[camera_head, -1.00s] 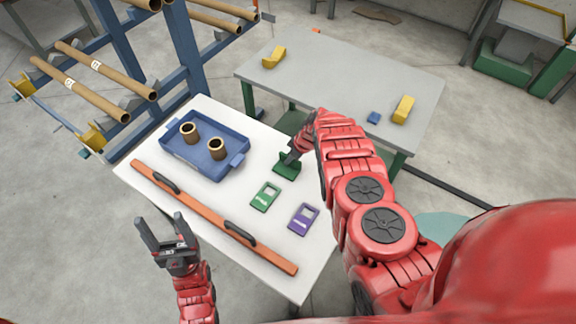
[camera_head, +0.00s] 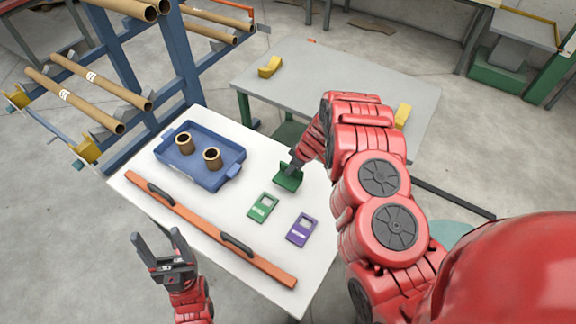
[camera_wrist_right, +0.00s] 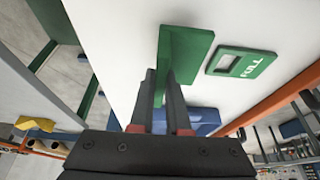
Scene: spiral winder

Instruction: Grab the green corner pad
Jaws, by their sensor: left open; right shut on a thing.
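The green corner pad (camera_head: 288,178) is at the right part of the white table (camera_head: 325,205), beyond the green card. My right gripper (camera_head: 295,165) reaches down to it and is shut on its upright part. In the right wrist view the pad (camera_wrist_right: 188,50) shows between and beyond the fingertips (camera_wrist_right: 163,75) of that gripper. I cannot tell whether the pad touches the table or hangs just above it. My left gripper (camera_head: 160,250) is open and empty in front of the table's near left edge.
A blue tray (camera_head: 225,182) with two cardboard rings stands at the back left. A green card (camera_head: 263,207), a purple card (camera_head: 302,229) and an orange bar (camera_head: 200,225) with black handles lie nearby. A grey table (camera_head: 330,70) stands behind.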

